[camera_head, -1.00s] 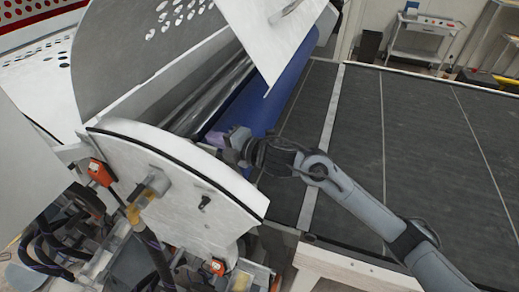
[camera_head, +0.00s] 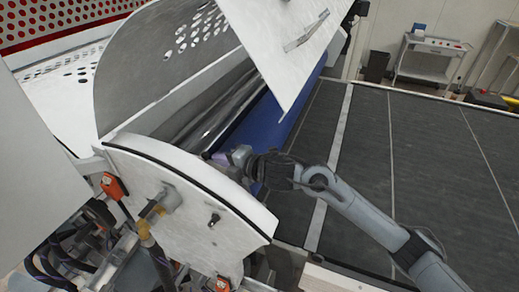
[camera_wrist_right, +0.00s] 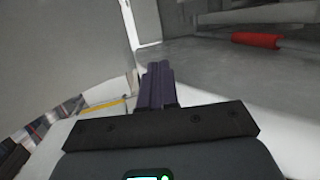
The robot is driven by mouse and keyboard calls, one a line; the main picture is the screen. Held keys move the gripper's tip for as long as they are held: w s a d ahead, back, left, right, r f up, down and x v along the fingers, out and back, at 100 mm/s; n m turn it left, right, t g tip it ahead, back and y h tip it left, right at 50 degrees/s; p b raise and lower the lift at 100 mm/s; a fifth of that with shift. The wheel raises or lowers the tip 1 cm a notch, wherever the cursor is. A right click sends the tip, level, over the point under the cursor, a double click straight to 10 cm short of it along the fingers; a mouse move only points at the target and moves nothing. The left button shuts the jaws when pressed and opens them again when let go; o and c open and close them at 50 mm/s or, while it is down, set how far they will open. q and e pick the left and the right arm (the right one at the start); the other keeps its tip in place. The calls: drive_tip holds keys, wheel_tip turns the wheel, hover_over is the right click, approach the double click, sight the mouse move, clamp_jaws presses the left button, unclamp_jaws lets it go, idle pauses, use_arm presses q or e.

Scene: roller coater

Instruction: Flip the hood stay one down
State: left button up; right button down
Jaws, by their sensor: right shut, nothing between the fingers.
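The roller coater's large hood (camera_head: 150,75) stands raised at the upper left of the head view, over a shiny roller and a blue roller (camera_head: 262,118). My right gripper (camera_head: 222,157) is at the inner edge of the white curved side panel (camera_head: 185,195), beside the blue roller. Its purple fingers also show in the wrist view (camera_wrist_right: 157,82), shut together with nothing between them. In the wrist view a red sleeve on a bar (camera_wrist_right: 256,40) lies ahead and to the right, apart from the fingers. I cannot tell for sure which part is the hood stay. My left gripper is not in view.
A white flap (camera_head: 290,45) hangs over the rollers above my right gripper. A dark conveyor bed (camera_head: 420,170) lies right of the machine, under my right arm. Hoses and an orange-red fitting (camera_head: 113,186) are at the lower left. A white cart (camera_head: 430,60) stands behind.

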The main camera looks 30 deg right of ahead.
wheel_tip(320, 180, up, 14)
drive_tip(key=s+a+p, duration=0.1)
drive_tip(key=a+p, duration=0.1)
drive_tip(key=shift+s+f, duration=0.15)
drive_tip(key=shift+s, duration=0.15)
drive_tip(key=shift+a, duration=0.1)
idle(0.4)
